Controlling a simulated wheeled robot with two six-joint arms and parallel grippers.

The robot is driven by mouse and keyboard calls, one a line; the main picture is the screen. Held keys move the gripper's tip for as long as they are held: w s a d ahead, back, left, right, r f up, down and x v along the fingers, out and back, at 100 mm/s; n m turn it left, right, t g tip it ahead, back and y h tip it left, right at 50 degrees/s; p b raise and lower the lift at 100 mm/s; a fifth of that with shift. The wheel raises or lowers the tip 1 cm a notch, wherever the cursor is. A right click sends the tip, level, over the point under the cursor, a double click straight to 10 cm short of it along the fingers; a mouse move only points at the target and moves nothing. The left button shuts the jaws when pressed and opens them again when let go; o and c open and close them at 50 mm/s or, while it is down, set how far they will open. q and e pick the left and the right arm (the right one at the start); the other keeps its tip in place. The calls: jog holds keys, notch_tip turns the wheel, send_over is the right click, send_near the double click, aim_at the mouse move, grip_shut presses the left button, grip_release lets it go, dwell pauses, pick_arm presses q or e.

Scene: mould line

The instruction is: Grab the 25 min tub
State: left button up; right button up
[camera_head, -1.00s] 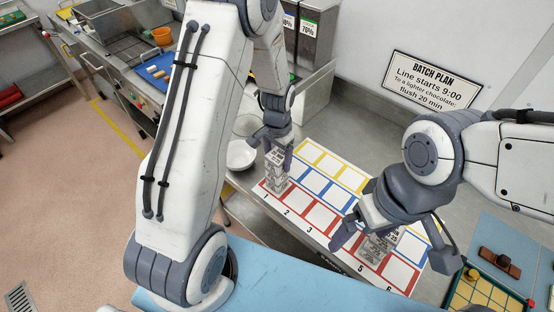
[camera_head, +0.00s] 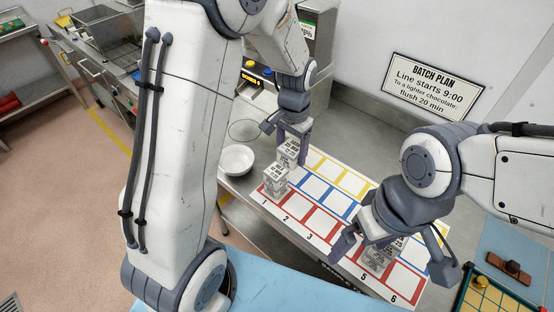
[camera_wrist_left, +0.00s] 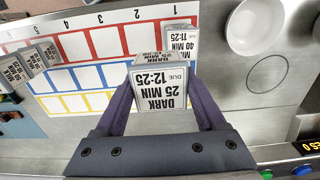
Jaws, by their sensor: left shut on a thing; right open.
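My left gripper (camera_head: 291,140) is shut on the 25 min tub (camera_head: 287,156), a small grey-white box. In the left wrist view this tub (camera_wrist_left: 160,88) reads "DARK 25 MIN DUE 12-25" and sits between the two fingers. It is held raised near the far left end of the chart. Another tub (camera_head: 275,182) stands on red square 1; in the left wrist view this tub (camera_wrist_left: 180,42) reads 40 MIN. My right gripper (camera_head: 385,250) is open, low over column 5, with tubs (camera_head: 378,262) there partly hidden behind it.
The numbered chart (camera_head: 322,225) has red, blue and yellow rows, with several squares empty between columns 1 and 5. A white bowl (camera_head: 237,159) stands left of it. A batch plan sign (camera_head: 431,85) hangs on the wall. A machine (camera_head: 312,50) stands behind.

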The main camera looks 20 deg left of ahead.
pick_arm(q)
jog(key=d+r+p, duration=0.4)
jog(key=d+r, duration=0.3)
jog(key=r, duration=0.4)
jog(key=shift+s+d+r+p, duration=0.2)
jog(key=shift+s+p, duration=0.1)
jog(key=shift+p, duration=0.1)
